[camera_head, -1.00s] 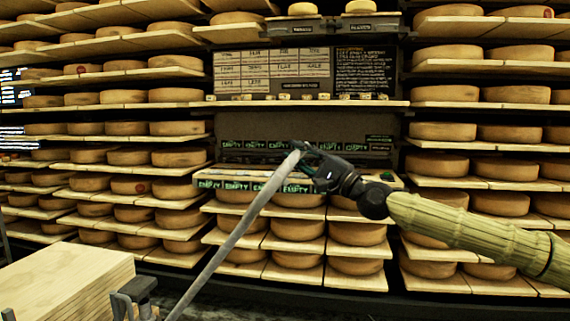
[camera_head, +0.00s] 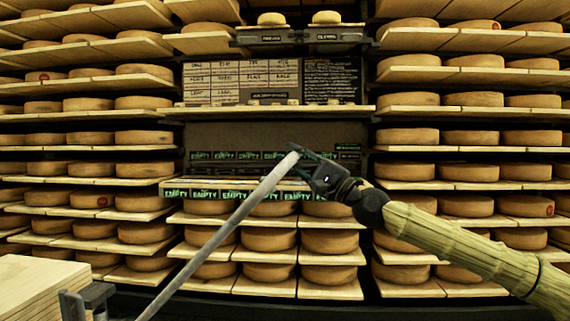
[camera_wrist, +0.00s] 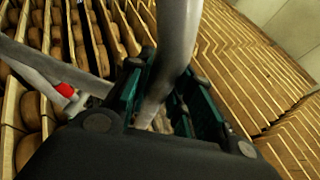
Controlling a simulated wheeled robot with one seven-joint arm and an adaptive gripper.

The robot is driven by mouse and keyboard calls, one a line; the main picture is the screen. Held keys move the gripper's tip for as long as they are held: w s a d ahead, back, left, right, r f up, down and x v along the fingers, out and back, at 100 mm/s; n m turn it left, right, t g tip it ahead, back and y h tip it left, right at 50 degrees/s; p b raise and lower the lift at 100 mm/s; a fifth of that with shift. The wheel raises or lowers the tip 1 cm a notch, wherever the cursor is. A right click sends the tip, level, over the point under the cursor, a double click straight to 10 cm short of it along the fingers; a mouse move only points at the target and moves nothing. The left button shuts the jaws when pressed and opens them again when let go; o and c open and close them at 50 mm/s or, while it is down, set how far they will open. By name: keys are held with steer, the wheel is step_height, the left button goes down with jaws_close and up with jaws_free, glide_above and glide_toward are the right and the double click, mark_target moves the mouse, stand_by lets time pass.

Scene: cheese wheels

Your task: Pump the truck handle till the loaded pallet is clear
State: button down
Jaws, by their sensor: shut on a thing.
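The truck handle is a long grey bar (camera_head: 228,228) that slants from the lower left up to my gripper (camera_head: 299,151). My gripper is shut on the handle near its upper end. In the wrist view the grey handle (camera_wrist: 178,45) passes between the dark green fingers of my gripper (camera_wrist: 160,100). A grey bar with a red part (camera_wrist: 65,90) shows at the left of the wrist view. At the lower left of the head view is a pale wooden stack (camera_head: 38,285), cut off by the frame. The pallet's underside and its height off the floor are hidden.
Shelves of cheese wheels fill the background on both sides, such as a right shelf (camera_head: 470,186). A box row marked EMPTY (camera_head: 205,193) and a dark board (camera_head: 331,80) stand mid-back. A dark grey bracket (camera_head: 85,298) is beside the wooden stack.

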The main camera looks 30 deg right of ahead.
steer(key=shift+s+d+f, duration=0.15)
steer(key=shift+d+f, duration=0.05)
steer(key=shift+f, duration=0.05)
stand_by(0.4)
steer(key=c, duration=1.3)
jaws_free()
steer(key=shift+o, duration=0.2)
steer(key=v, duration=1.2)
